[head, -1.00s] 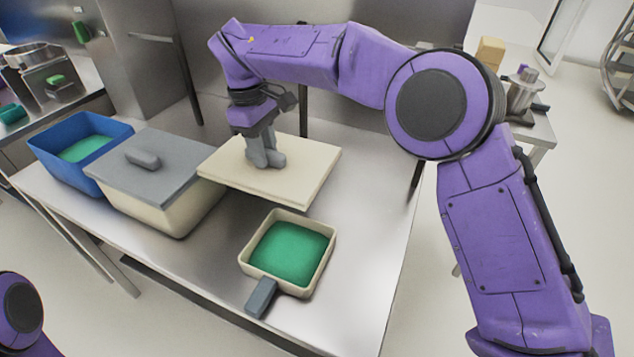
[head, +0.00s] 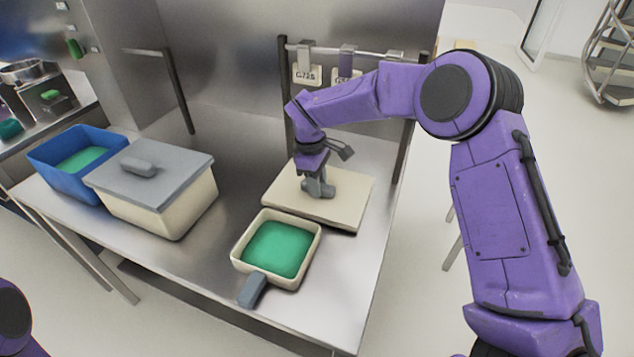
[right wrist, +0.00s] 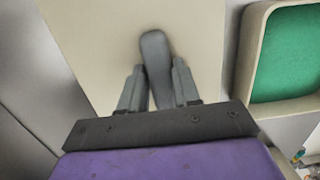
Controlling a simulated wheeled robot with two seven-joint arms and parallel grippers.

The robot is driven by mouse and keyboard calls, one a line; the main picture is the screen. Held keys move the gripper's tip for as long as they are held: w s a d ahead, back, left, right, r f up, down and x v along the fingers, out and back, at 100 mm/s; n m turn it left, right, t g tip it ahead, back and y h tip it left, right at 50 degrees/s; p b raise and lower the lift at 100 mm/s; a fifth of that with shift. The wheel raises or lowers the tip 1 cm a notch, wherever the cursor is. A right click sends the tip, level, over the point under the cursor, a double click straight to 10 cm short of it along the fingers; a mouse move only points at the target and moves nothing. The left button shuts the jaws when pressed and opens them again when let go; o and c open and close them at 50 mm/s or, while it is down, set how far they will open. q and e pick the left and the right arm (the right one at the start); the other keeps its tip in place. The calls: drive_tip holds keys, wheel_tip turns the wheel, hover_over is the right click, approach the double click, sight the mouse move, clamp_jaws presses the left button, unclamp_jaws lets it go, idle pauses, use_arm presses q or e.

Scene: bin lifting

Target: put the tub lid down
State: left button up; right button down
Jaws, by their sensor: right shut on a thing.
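The tub lid (head: 347,209) is a flat cream slab with a grey handle, at the right back of the steel table. My right gripper (head: 319,190) is shut on its handle from above. In the right wrist view, the fingers (right wrist: 157,68) stand on either side of the grey handle (right wrist: 155,45), with the cream lid (right wrist: 95,35) spread beneath. The lid looks level and close to the tabletop; I cannot tell whether it touches. An open cream tub (head: 238,262) with green contents and a grey handle stands just in front of it. My left gripper is out of view.
A cream bin (head: 165,215) with a grey lid (head: 175,165) stands left of centre, and a blue bin (head: 60,165) with green contents is farther left. A rail with tags (head: 308,75) runs behind the lid. Bare tabletop (head: 240,180) lies between the grey-lidded bin and the lid.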

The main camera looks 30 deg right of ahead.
drive_tip(key=shift+w+f, duration=0.3)
drive_tip(key=shift+f, duration=0.15)
drive_tip(key=c, duration=1.2)
unclamp_jaws()
drive_tip(key=o, duration=0.4)
drive_tip(key=shift+s+r, duration=0.1)
drive_tip(key=shift+s, duration=0.05)
drive_tip(key=shift+a+r, duration=0.1)
drive_tip(key=shift+r, duration=0.1)
wheel_tip(320, 180, up, 12)
drive_tip(key=w+b, duration=0.1)
drive_tip(key=shift+a+f, duration=0.25)
drive_tip(key=shift+a, duration=0.2)
drive_tip(key=shift+w, duration=0.1)
